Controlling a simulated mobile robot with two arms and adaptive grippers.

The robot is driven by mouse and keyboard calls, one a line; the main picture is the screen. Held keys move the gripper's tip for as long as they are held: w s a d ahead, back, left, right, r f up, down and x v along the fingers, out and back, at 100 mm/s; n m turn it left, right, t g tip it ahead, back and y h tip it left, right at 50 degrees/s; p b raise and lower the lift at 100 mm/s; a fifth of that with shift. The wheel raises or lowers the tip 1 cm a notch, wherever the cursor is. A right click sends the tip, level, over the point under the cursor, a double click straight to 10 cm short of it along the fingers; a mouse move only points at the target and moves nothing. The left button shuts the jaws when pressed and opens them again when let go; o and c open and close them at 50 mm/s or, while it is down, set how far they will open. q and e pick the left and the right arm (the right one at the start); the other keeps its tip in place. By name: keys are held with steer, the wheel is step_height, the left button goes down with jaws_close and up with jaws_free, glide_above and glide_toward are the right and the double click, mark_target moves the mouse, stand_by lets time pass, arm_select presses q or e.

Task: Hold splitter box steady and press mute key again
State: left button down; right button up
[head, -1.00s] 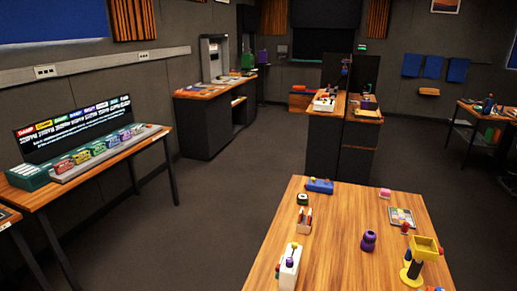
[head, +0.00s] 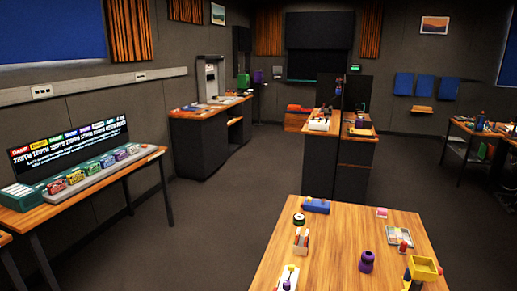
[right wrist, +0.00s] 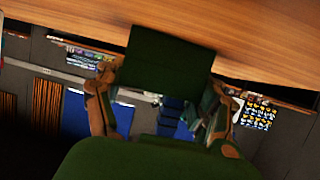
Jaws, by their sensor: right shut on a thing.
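My right gripper (right wrist: 165,95) shows in the right wrist view, its two brown-and-green fingers on either side of a dark green box-like thing (right wrist: 165,65). It is shut on this thing, close to a wooden surface (right wrist: 250,40). I cannot tell whether the thing is the splitter box. Neither gripper shows in the head view. No mute key can be made out. A console with several coloured blocks (head: 90,176) stands on the left table, below a dark display with coloured labels (head: 70,146).
Open carpet (head: 215,225) lies between the tables.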

steer(key=o, duration=1.4)
steer(key=v, duration=1.2)
steer(key=shift+o, duration=0.2)
steer(key=p+v, duration=0.2)
steer(key=v, duration=0.4)
steer(key=shift+p, duration=0.35)
steer(key=shift+f, duration=0.1)
